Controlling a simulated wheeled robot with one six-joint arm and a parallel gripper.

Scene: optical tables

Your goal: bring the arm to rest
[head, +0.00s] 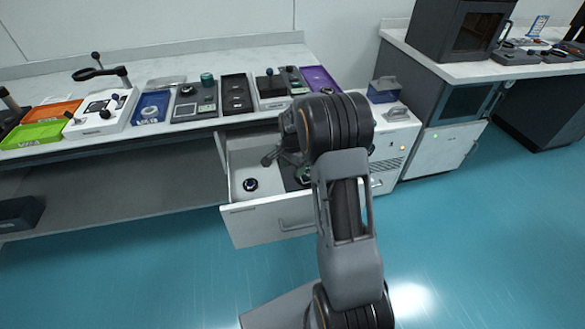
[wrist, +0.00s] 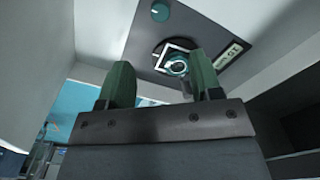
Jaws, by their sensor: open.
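My arm (head: 345,215) reaches forward over an open white drawer (head: 240,212) under the bench. In the wrist view my gripper (wrist: 160,85) shows two green fingers, spread apart with nothing between them. A round dark part with a light ring (wrist: 177,65) shows beyond the fingers, on a grey labelled panel (wrist: 146,48). The fingers appear apart from it, though the right finger overlaps it in the picture. In the head view the arm's wrist hides most of my gripper and part of the drawer.
A small round dark item (head: 250,184) lies in the drawer's left part. The bench (head: 190,62) above holds several trays and devices, including a green tray (head: 32,135) and a purple tray (head: 318,79). A white cabinet (head: 395,148) stands right of the drawer. Blue floor (head: 470,240) is clear at right.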

